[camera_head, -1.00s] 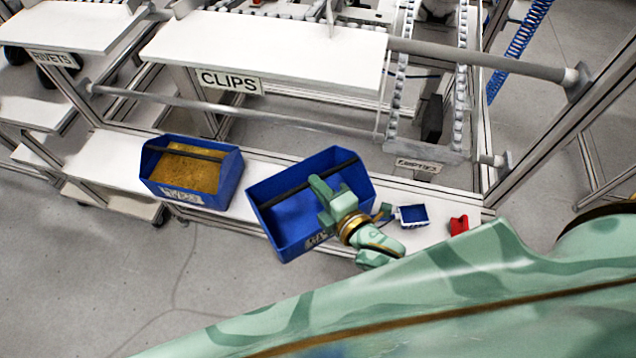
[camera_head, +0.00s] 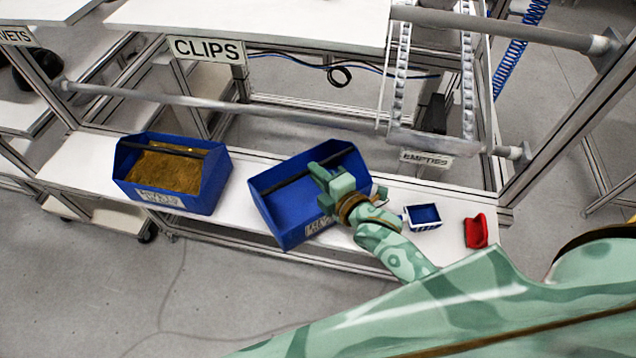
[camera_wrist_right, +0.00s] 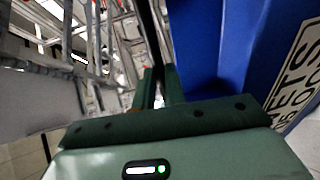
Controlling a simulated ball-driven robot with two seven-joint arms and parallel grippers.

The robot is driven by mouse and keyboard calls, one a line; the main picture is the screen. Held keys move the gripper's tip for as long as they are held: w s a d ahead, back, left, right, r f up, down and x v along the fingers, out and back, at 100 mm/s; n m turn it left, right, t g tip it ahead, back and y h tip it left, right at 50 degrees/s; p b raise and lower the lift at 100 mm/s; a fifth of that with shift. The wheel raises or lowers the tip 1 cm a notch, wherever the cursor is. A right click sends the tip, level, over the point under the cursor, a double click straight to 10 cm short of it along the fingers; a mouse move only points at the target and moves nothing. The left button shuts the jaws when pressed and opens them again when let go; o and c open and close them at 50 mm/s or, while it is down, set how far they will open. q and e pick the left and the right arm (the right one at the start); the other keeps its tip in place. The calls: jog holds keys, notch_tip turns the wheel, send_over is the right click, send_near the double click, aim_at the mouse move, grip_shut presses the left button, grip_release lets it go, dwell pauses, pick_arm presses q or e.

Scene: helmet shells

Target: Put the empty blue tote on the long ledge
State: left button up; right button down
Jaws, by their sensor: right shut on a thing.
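The empty blue tote (camera_head: 284,206) has a dark bar across its top and a white label on its front. It is turned askew and its front corner overhangs the near edge of the long white ledge (camera_head: 88,160); I cannot tell whether it touches the ledge. My right gripper (camera_head: 324,180) is shut on the tote's bar, and hides part of its inside. In the right wrist view the dark bar runs between the fingers (camera_wrist_right: 160,88), with the blue tote wall (camera_wrist_right: 225,45) on the right. My left gripper is not in view.
A blue tote (camera_head: 213,181) filled with brownish-yellow parts stands on the ledge to the left. A small blue-and-white bin (camera_head: 424,217) and a red object (camera_head: 476,231) lie to the right. A grey rail (camera_head: 230,112) and the CLIPS shelf (camera_head: 250,18) are behind.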

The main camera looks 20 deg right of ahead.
jog(key=shift+f, duration=0.15)
jog(key=c, duration=1.9)
grip_release()
jog(key=shift+f, duration=0.2)
jog(key=o, duration=0.4)
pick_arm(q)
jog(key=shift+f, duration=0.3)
pick_arm(e)
jog(key=shift+o, duration=0.2)
jog(key=shift+r, duration=0.1)
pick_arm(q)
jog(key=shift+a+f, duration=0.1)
pick_arm(e)
jog(key=v, duration=1.2)
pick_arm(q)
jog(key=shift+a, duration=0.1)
pick_arm(e)
jog(key=shift+a+r, duration=0.1)
